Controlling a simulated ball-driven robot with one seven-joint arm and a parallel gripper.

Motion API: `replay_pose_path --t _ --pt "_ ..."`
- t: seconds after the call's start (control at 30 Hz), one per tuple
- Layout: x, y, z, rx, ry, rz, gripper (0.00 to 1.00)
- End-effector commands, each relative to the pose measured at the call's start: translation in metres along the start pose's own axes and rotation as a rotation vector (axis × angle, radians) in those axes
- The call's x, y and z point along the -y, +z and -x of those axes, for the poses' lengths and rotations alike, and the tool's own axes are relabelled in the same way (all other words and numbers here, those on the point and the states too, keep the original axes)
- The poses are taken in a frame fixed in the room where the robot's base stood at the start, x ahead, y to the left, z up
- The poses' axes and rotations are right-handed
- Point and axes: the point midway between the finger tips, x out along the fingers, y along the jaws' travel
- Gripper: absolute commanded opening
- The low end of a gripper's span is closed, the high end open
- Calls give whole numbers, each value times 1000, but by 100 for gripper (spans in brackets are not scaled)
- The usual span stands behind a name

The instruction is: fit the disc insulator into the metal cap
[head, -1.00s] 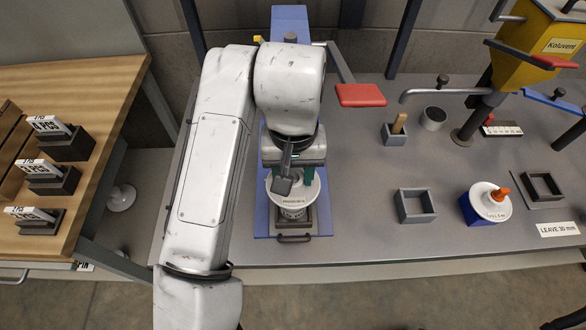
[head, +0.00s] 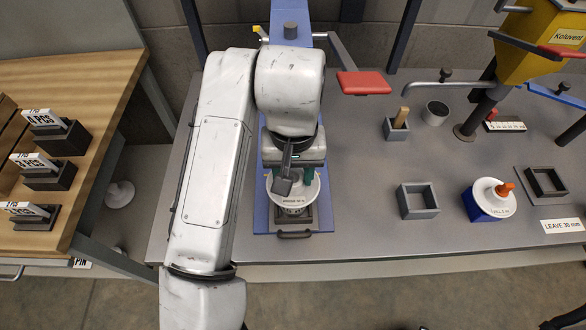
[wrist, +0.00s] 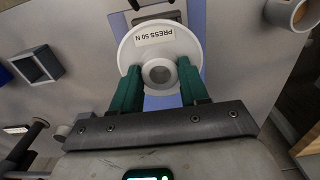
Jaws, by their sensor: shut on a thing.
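The disc insulator is a white disc (head: 309,190) marked "PRESS 50 N" in the wrist view (wrist: 188,50), where a round grey hub shows at its middle. My gripper (wrist: 155,85) has its green fingers shut on it, one on each side of the hub. In the head view my gripper (head: 295,172) holds the disc roughly level over a dark square holder (head: 309,218) on the blue press base. I cannot make out the metal cap for sure; the disc hides most of the holder, and I cannot tell whether the two touch.
The blue press base (head: 262,218) has a red-padded lever (head: 363,82) to its right. On the grey bench stand an empty square tray (head: 417,202), a blue block with a white disc (head: 486,203) and a grey cup (head: 435,112). A wooden bench (head: 110,95) is left.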

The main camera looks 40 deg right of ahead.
Motion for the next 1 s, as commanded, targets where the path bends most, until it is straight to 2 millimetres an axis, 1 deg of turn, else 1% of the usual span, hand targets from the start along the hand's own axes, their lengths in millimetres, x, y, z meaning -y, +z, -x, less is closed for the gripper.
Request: replay_pose_path --t 0.47,0.5,0.7,0.8,1.0 --pt "0 0 -11 0 1 0 0" --pt "0 0 -10 -1 1 0 47" --pt "0 0 -10 0 0 0 66" --pt "0 0 -10 0 0 0 74" --pt "0 0 -10 1 0 0 74"
